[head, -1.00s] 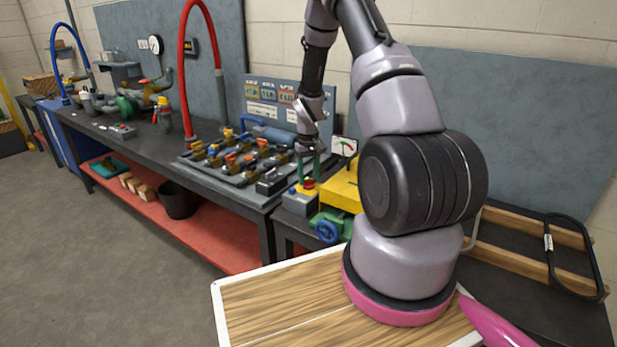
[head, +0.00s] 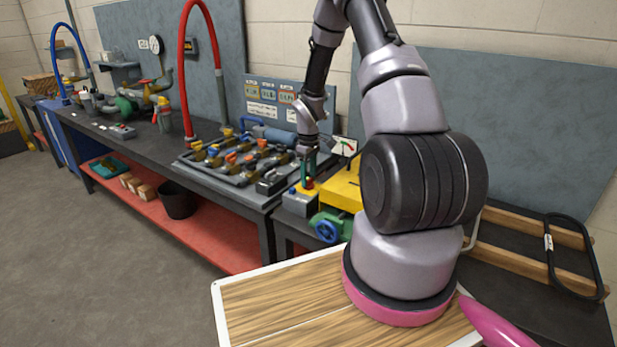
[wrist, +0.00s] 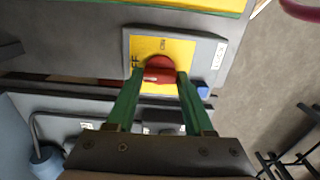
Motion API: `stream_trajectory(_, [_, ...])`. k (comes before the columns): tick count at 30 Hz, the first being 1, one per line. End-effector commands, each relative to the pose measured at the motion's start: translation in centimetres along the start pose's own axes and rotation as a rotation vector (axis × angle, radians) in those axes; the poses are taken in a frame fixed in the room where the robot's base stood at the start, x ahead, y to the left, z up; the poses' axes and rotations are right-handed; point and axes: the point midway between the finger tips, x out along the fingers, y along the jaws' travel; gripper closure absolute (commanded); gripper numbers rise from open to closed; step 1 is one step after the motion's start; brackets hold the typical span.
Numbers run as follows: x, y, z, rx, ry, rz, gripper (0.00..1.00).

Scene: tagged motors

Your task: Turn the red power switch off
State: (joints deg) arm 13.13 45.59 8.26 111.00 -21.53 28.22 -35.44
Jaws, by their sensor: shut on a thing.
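The red power switch (wrist: 160,69) is a round knob on a yellow plate (wrist: 148,48) set in a grey box (head: 299,205). In the head view the gripper (head: 308,182) points down onto the knob from above. The knob's near side and exact pointing direction are partly hidden by the fingers.
A yellow case (head: 343,188) stands right of the switch box, with a green vise-like device with a blue wheel (head: 328,229) in front. A grey tray of several valves (head: 235,160) lies left on the bench. A small blue part (wrist: 202,90) sits beside the plate.

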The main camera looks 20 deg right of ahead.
Motion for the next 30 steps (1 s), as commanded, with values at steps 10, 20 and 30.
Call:
stream_trajectory(10, [0.0,0.0,0.0,-0.007,-0.001,0.000,1.00])
stream_trajectory(20, [0.0,0.0,0.0,-0.006,-0.001,0.000,0.18])
stream_trajectory(30, [-2.3,0.1,-0.1,-0.006,0.003,0.003,0.18])
